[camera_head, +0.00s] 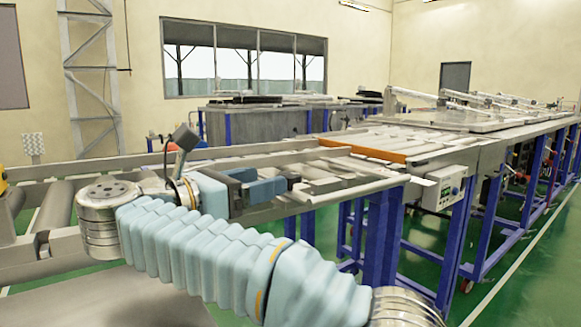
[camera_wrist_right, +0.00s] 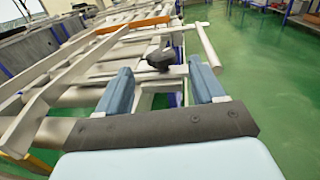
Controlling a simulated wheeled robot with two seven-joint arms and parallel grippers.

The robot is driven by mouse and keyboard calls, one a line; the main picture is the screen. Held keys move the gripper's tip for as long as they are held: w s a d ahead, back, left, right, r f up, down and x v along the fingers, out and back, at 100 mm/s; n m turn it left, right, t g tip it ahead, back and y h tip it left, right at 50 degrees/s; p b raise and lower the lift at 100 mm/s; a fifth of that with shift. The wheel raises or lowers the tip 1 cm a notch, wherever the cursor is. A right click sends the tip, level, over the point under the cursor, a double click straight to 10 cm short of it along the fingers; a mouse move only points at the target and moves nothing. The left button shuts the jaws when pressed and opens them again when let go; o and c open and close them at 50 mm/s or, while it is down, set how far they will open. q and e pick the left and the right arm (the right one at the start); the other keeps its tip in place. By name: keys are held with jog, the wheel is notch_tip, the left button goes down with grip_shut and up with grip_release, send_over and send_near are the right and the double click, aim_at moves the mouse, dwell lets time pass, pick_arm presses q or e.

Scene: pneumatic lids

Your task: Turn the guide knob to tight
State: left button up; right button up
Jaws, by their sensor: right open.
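The guide knob (camera_wrist_right: 160,58) is a dark, rounded knob in the right wrist view, just beyond the gap between my right fingers. It sits at the guide rail (camera_wrist_right: 110,77); its exact setting cannot be read. My right gripper (camera_wrist_right: 165,88) is open, with a pale-blue finger on each side and nothing between them. The knob appears apart from the fingers. In the head view, my right gripper (camera_head: 262,183) reaches over the conveyor, its fingers near a small dark piece that may be the knob. My left gripper is not in view.
The roller conveyor (camera_head: 345,168) runs under and beyond the gripper. A light bar (camera_wrist_right: 207,47) stands close to the right finger in the wrist view. An orange strip (camera_head: 362,151) crosses the conveyor, and a control box (camera_head: 443,187) hangs at its side. Green floor (camera_head: 510,255) lies open at right.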

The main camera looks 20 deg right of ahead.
aim_at(296, 172)
jog(key=p+x, duration=0.1)
jog(key=x, duration=0.7)
jog(key=shift+w+d, duration=0.1)
jog(key=shift+d, duration=0.15)
jog(key=c, duration=1)
jog(key=shift+o, duration=0.2)
jog(key=shift+f+m+g+h+b, duration=0.15)
jog(key=shift+m+g+h+b, duration=0.35)
jog(key=shift+m+g, duration=0.5)
jog(key=shift+g+b, duration=0.35)
jog(key=shift+g, duration=0.45)
jog(key=shift+s+r+m, duration=0.2)
jog(key=shift+m, duration=0.1)
